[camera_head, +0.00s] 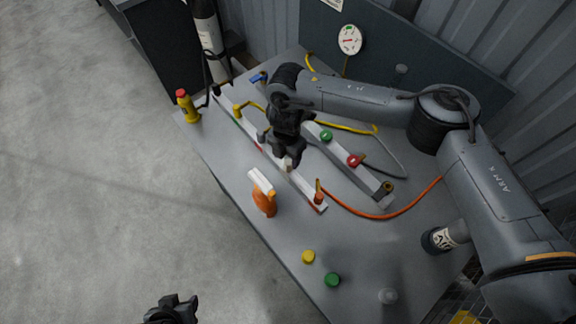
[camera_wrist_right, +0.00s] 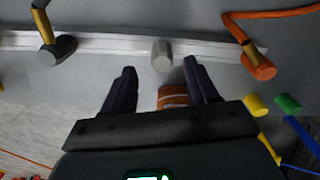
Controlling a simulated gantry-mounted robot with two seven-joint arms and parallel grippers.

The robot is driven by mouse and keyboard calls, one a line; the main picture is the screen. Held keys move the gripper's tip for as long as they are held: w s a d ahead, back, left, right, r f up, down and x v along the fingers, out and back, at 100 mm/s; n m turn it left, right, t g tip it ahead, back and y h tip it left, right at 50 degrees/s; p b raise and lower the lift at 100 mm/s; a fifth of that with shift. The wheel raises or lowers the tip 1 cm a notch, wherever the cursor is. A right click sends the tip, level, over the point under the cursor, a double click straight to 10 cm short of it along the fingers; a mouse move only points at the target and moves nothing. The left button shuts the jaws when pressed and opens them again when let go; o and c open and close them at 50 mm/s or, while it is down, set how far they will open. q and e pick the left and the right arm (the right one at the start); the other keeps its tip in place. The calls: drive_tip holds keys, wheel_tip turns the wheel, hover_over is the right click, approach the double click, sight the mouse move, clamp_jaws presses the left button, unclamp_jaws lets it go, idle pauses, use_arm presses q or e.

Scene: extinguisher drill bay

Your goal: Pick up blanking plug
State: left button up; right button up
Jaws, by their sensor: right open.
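A short grey cylinder, which looks like the blanking plug (camera_wrist_right: 162,54), sits at the near rail (camera_wrist_right: 100,43) in the right wrist view. My right gripper (camera_wrist_right: 160,70) is open, and the plug shows just past and between its two fingertips, not gripped. In the head view the right gripper (camera_head: 287,158) hangs over the middle of the near rail, and the plug is hard to make out under it. My left gripper (camera_head: 172,310) is at the bottom edge, off the table, and only partly shows.
An orange bottle (camera_head: 264,203) stands near the front edge, close to the right gripper. Yellow (camera_head: 308,257), green (camera_head: 333,280) and grey (camera_head: 387,296) caps lie toward the near end. An orange hose (camera_head: 380,216) joins the rail's right end. A yellow bottle (camera_head: 188,108) stands far left.

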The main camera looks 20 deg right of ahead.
sight(288, 162)
drive_tip(key=shift+s+d+f, duration=0.1)
drive_tip(key=shift+f, duration=2.55)
clamp_jaws()
